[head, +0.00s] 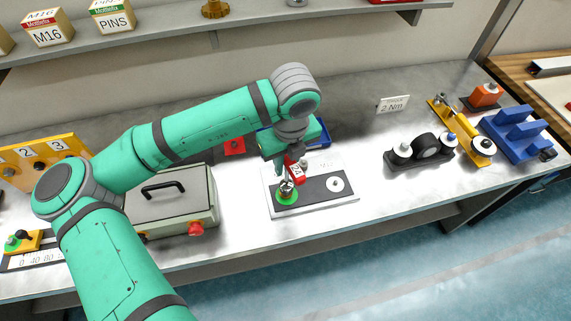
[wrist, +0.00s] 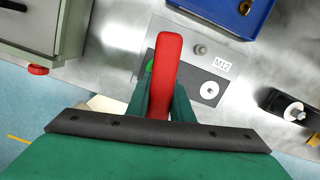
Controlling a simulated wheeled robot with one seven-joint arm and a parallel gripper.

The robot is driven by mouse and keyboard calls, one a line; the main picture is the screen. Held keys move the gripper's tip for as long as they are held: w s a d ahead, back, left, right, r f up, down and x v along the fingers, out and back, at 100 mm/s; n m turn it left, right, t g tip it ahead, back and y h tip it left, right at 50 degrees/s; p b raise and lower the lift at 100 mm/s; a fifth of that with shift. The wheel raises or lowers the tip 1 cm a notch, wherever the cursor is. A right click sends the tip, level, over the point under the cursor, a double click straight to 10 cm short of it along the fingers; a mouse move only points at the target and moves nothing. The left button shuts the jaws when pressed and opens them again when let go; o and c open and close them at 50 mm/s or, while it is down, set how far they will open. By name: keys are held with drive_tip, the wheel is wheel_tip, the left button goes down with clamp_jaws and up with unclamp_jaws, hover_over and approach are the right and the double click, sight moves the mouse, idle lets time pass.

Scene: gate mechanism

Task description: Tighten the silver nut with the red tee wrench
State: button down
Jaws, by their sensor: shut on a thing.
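My gripper (head: 286,158) is shut on the red tee wrench (head: 297,170) and holds it above the fixture plate (head: 350,198). In the wrist view the wrench's red handle (wrist: 167,70) stands out between the fingers. The wrench's lower end is over the green-ringed station (head: 287,195) at the plate's left. A silver part (head: 287,185) shows there, but I cannot tell nut from wrench socket, nor whether they are engaged. The handle mostly hides this station in the wrist view. A small silver piece (wrist: 200,50) stands beside the M12 label (wrist: 222,65).
A white disc with a peg (head: 336,184) is at the plate's right. A grey case (head: 172,198) with a red knob stands left, and a blue tray (head: 321,135) lies behind. Bare bench lies between plate and rollers. A shelf (head: 240,22) spans the back.

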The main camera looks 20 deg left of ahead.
drive_tip(key=shift+r, duration=2.55)
